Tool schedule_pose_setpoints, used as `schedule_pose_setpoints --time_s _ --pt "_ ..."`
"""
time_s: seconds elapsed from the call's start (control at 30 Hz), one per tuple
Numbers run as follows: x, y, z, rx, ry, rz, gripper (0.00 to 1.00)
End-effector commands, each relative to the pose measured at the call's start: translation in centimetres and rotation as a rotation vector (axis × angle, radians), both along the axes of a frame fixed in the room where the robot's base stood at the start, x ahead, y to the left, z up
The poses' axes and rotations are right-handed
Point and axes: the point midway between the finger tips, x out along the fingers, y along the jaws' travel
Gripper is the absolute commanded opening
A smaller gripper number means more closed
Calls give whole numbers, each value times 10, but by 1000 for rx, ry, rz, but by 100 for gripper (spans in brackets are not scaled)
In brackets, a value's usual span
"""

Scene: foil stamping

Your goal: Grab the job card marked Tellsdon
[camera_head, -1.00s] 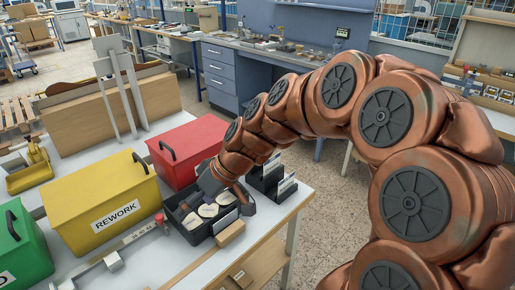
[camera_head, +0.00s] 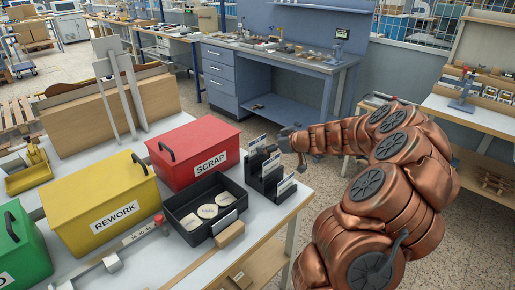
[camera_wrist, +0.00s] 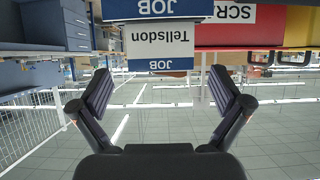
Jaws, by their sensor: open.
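The Tellsdon job card (camera_wrist: 160,48) shows upside down in the wrist view, white with blue JOB bands, centred between and beyond the fingertips. Another blue-banded JOB card (camera_wrist: 157,8) shows at the top edge of that view. In the head view several cards stand upright in a black rack (camera_head: 266,184) at the table's right edge; their names are too small to read there. My gripper (camera_wrist: 160,88) is open and empty, with both fingers apart. In the head view my gripper (camera_head: 285,140) is at the right of the rack's far end, pointing left.
A red SCRAP box (camera_head: 190,140), a yellow REWORK box (camera_head: 95,195) and a green box (camera_head: 25,250) stand left of the rack. A black tray (camera_head: 183,207) with pale round pieces lies beside it. A blue workbench (camera_head: 225,85) stands behind. Floor right of the table is open.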

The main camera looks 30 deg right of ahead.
Motion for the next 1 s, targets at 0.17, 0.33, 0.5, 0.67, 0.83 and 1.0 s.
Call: schedule_pose_setpoints --time_s 0.17,0.33,0.5,0.67,0.83,1.0 --pt "12 5 -5 1 1 3 100" --pt "22 7 -7 2 1 4 100" --pt "39 11 -13 4 5 4 100" --pt "53 13 -20 2 1 4 100" --pt "59 14 -25 1 1 2 100" --pt "60 14 -26 1 1 2 100"
